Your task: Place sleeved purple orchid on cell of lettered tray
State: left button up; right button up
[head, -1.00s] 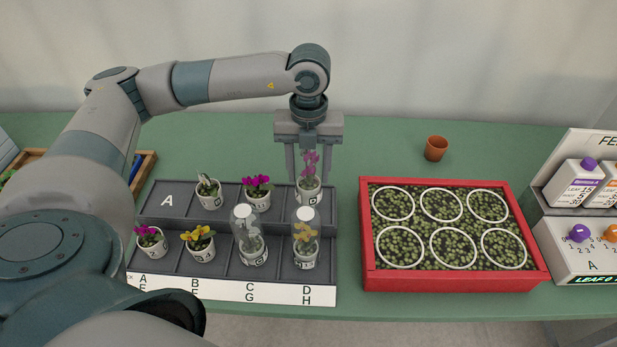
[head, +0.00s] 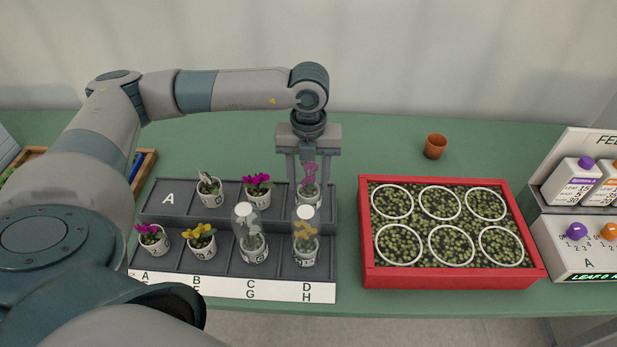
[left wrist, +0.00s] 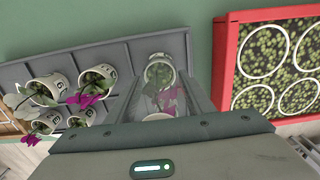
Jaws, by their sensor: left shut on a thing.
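The sleeved purple orchid (head: 309,190) is a white pot with pinkish-purple flowers in a clear sleeve. My left gripper (head: 309,178) is shut on it from above, one finger on each side. The orchid is upright at the back right cell, column D, of the dark grey lettered tray (head: 170,219). I cannot tell whether its pot bears on the cell floor. In the left wrist view the orchid's pot (left wrist: 159,70) shows between the fingers, sleeve and flowers nearer the camera. The right gripper is out of view.
The back row also holds a white orchid (head: 208,188) and a magenta orchid (head: 257,187); its left cell, A, is empty. The front row is full, with a sleeved yellow orchid (head: 305,240) just before my gripper. A red planter box (head: 455,279) stands right; a terracotta pot (head: 435,147) stands behind.

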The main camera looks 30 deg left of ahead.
pick_arm(q)
jog(key=o, duration=1.5)
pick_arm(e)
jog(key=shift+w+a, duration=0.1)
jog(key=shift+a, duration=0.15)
pick_arm(q)
jog(key=shift+r, duration=0.75)
notch_tip(320, 180, up, 2)
jog(key=shift+r+b, duration=0.25)
jog(key=shift+b, duration=0.4)
notch_tip(320, 180, up, 7)
jog(key=shift+f+b, duration=0.1)
jog(key=shift+b, duration=0.8)
jog(key=shift+r, duration=0.75)
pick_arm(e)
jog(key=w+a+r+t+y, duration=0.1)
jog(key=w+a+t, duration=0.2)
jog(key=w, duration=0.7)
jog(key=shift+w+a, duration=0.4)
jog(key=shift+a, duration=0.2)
